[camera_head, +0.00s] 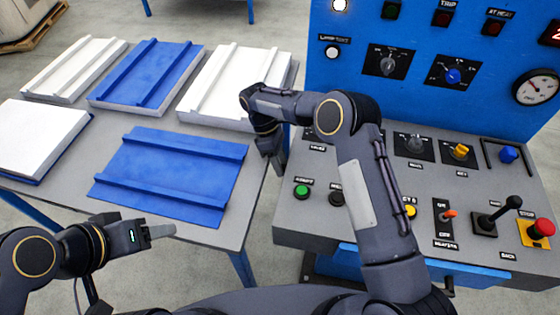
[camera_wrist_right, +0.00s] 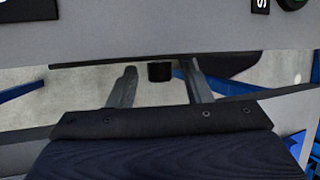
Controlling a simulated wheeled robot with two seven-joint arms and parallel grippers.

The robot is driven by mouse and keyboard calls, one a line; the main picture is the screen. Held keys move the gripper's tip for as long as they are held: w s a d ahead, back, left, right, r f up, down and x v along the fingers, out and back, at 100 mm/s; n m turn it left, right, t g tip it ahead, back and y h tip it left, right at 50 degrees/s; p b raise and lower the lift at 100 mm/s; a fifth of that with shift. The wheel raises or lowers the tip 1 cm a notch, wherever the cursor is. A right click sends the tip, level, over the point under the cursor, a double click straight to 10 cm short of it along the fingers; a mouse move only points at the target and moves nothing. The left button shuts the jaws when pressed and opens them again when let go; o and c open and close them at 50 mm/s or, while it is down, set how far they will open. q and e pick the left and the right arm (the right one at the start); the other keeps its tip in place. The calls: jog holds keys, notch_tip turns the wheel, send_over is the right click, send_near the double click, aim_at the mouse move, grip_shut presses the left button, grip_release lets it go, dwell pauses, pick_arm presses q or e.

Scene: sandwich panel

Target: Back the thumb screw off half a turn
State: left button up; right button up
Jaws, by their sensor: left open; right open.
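A short black round knob (camera_wrist_right: 160,72), which looks like the thumb screw, hangs below the edge of a grey panel in the right wrist view. My right gripper (camera_wrist_right: 160,88) is open, with one finger on each side of the knob and a gap to both. In the head view my right gripper (camera_head: 277,160) points down at the left edge of the control console (camera_head: 290,232); the knob is hidden there.
The console carries a green button (camera_head: 302,191), an orange toggle (camera_head: 450,213), a black lever (camera_head: 495,213) and a red stop button (camera_head: 543,227). Left of it, a table (camera_head: 100,155) holds a blue ribbed panel (camera_head: 170,176) and several white and blue ones. A narrow gap separates table and console.

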jog(key=v, duration=0.7)
jog(key=shift+w+r, duration=0.15)
jog(key=shift+r, duration=0.2)
jog(key=shift+a, duration=0.1)
